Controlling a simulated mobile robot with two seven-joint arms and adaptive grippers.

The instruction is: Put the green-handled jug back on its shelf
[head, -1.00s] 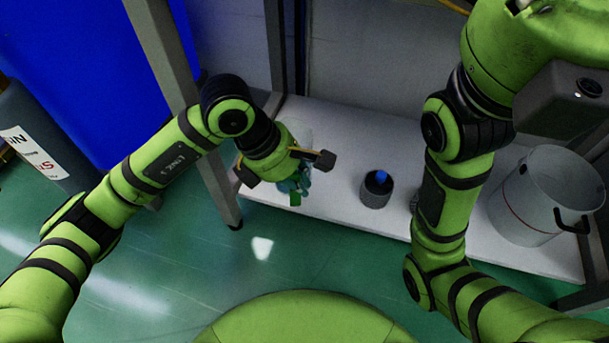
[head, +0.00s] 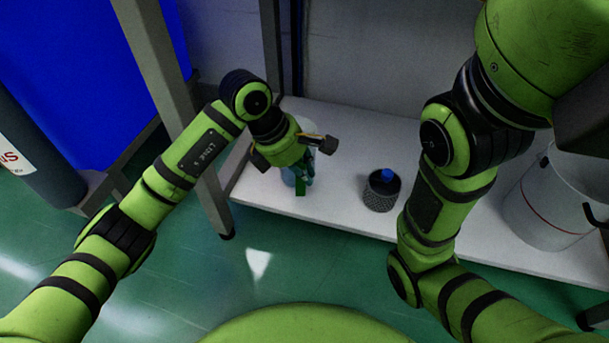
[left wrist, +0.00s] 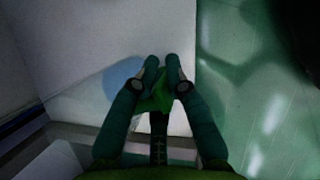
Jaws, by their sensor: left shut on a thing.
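The jug (head: 289,177) is a pale, see-through vessel with a green handle (head: 300,187). In the head view it is at the left end of the low white shelf (head: 336,205), largely hidden by my left gripper (head: 306,178). My left gripper points down and is shut on the green handle. In the left wrist view both fingers (left wrist: 162,72) close on the green handle (left wrist: 155,98), with the bluish jug body (left wrist: 122,78) beyond it over the white shelf. I cannot tell whether the jug's base touches the shelf. My right gripper is not in view.
A dark mesh cup (head: 381,193) with a blue item stands on the shelf to the right. A large pale pot (head: 545,205) stands at the shelf's right end. A grey table leg (head: 160,95) rises close to my left arm. The shelf between jug and cup is clear.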

